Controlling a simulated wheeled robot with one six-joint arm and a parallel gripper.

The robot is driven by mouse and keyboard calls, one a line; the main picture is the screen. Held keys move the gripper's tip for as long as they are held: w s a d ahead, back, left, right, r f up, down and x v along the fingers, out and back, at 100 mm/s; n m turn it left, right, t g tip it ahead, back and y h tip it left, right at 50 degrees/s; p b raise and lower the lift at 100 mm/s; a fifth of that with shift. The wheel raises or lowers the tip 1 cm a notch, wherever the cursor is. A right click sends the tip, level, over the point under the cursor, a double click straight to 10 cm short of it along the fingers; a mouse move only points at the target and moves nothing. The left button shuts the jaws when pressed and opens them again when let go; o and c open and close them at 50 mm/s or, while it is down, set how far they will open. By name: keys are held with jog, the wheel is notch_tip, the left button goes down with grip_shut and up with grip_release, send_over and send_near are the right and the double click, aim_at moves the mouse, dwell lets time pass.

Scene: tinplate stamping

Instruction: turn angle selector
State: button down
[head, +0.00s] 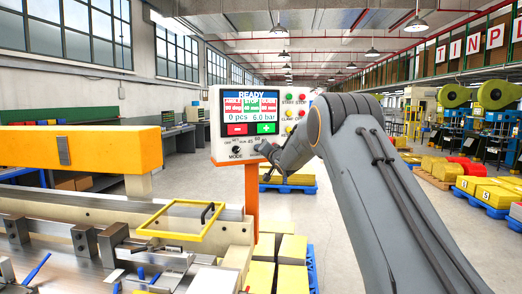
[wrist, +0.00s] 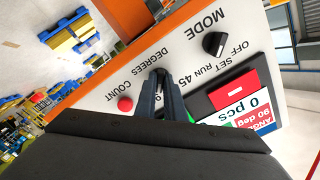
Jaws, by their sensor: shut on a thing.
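The control panel (head: 222,132) stands on an orange post, with a lit screen reading READY, 0 pcs and 6.0 bar. It fills much of the wrist view (wrist: 120,65), upside down. My gripper (head: 262,149) reaches its lower right part. In the wrist view my gripper (wrist: 159,76) is shut on the angle selector, at the scale marked DEGREES, with 45 beside it. The fingers hide most of the selector, so I cannot tell its pointer's direction. The screen's edge reads 90 deg. The black MODE knob (wrist: 214,43) is apart from the fingers.
A red button (wrist: 125,103) labelled COUNT is close beside the fingers. In the head view, a machine with a yellow frame (head: 180,236) and an orange beam (head: 75,146) is at left. Yellow stacks (head: 291,249) stand below the panel. The grey floor behind is partly clear.

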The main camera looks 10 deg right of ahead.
jog(key=shift+m, duration=0.3)
jog(key=c, duration=1.8)
grip_release()
jog(key=shift+c, duration=0.2)
jog(key=b+v, duration=0.2)
jog(key=v, duration=0.5)
jog(key=shift+s+b, duration=0.4)
